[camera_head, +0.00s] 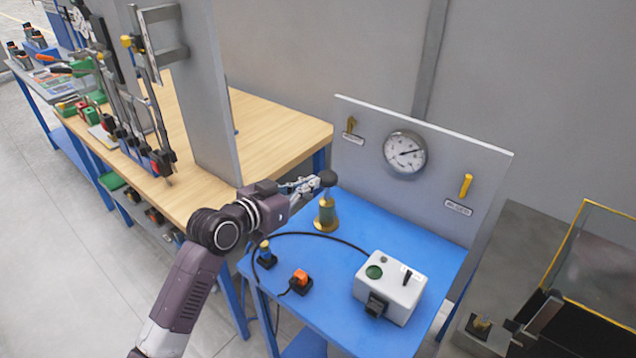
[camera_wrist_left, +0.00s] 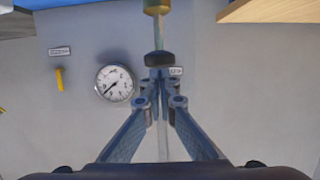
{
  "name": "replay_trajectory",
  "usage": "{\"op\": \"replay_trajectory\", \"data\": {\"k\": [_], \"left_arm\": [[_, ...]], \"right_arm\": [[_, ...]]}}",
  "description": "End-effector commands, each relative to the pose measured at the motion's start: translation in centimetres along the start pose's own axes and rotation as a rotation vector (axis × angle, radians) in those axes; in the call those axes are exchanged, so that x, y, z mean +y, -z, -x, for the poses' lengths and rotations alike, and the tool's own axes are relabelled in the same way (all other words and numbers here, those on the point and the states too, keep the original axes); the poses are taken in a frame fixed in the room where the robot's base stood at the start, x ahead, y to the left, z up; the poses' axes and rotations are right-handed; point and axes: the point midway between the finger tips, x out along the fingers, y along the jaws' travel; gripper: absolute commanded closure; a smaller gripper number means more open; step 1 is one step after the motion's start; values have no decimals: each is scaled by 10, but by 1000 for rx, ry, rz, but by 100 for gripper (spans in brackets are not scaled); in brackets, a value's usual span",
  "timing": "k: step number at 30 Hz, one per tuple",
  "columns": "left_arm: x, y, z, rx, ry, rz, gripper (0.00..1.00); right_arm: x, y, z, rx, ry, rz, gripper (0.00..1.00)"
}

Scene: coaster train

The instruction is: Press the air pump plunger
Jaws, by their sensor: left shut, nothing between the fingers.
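The air pump (camera_head: 325,218) is a brass body standing upright on the blue table, with a dark round knob (camera_head: 327,178) on top of its plunger. In the upside-down left wrist view, the knob (camera_wrist_left: 158,60) sits on a thin rod rising from the brass part (camera_wrist_left: 157,6). My left gripper (camera_head: 316,183) is shut and empty, reaching in from the left at about knob height. Its fingertips (camera_wrist_left: 160,86) are right beside the knob; I cannot tell whether they touch it. My right gripper is not in view.
On the blue table (camera_head: 400,230) stand a grey box (camera_head: 390,287) with a green button, a black cable, and small orange (camera_head: 301,277) and brass fittings. A grey panel with a round gauge (camera_head: 405,154) and yellow levers rises behind. A wooden bench (camera_head: 270,130) with clamps is at left.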

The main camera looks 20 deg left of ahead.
Motion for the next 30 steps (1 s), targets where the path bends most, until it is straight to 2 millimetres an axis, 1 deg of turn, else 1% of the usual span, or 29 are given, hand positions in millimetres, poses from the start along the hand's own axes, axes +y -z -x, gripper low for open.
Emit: {"op": "replay_trajectory", "data": {"k": [1,3,6,10,15,30], "left_arm": [[0,-2,10,1,0,-4,100],[0,-2,23,2,1,-4,100],[0,0,37,3,1,-4,100],[0,1,50,4,1,-2,100],[0,3,56,5,0,0,100],[0,4,56,7,0,-1,100]], "right_arm": [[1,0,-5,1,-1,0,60],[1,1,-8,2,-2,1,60],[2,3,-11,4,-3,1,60],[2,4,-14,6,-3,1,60],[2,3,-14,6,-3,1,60],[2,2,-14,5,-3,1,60]]}}
